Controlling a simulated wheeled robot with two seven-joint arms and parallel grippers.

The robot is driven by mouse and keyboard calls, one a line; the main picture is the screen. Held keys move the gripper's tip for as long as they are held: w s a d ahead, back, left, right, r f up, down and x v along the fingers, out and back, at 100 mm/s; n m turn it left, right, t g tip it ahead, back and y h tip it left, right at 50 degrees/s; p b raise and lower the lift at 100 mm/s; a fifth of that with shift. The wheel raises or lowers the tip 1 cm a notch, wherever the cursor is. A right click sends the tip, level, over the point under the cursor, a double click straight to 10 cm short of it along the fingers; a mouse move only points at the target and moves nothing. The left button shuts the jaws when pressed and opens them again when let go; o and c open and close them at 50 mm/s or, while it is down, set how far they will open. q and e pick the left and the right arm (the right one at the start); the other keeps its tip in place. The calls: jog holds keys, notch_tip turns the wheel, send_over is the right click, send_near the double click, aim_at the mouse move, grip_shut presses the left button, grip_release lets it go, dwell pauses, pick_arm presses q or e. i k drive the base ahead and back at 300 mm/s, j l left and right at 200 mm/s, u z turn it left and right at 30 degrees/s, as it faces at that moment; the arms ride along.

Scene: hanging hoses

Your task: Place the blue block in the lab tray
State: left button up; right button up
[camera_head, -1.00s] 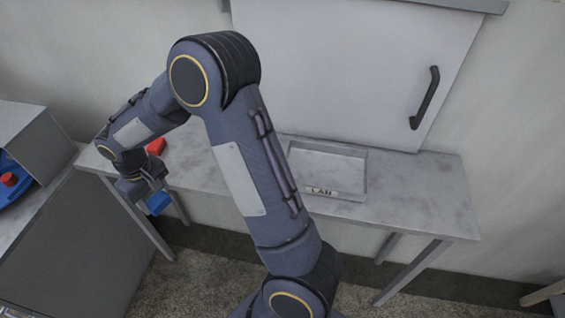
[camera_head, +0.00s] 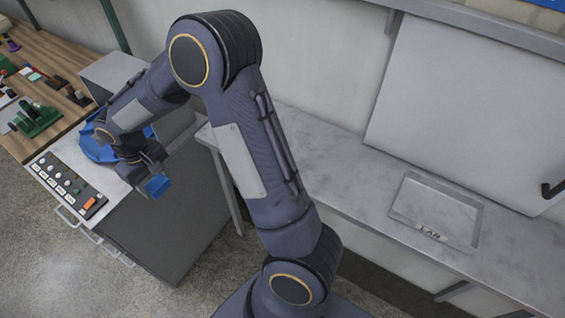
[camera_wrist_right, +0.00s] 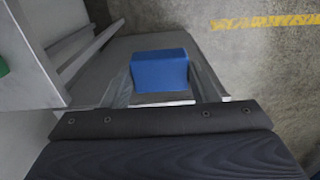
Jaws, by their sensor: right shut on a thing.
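The blue block (camera_head: 158,186) is held at the tip of my right gripper (camera_head: 152,178), in the air in front of the grey cabinet's right side. In the right wrist view the blue block (camera_wrist_right: 160,71) sits between the two fingers of my right gripper (camera_wrist_right: 160,90), which is shut on it. The lab tray (camera_head: 436,208), a shallow grey tray with a LAB label on its front edge, lies on the long grey table at the right. It looks empty. My left gripper is not in view.
The long grey table (camera_head: 345,178) is bare between my arm and the tray. A grey cabinet (camera_head: 165,235) with a control panel (camera_head: 68,186) and a blue round object (camera_head: 98,146) stands at the left. A wooden workbench (camera_head: 50,70) carries small tools and parts.

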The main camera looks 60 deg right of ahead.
aim_at(436, 211)
jog(key=i+z, duration=0.15)
jog(key=z, duration=0.15)
jog(key=i+j+z, duration=0.15)
jog(key=z, duration=0.15)
jog(key=i+j+z, duration=0.1)
jog(key=z, duration=1.8)
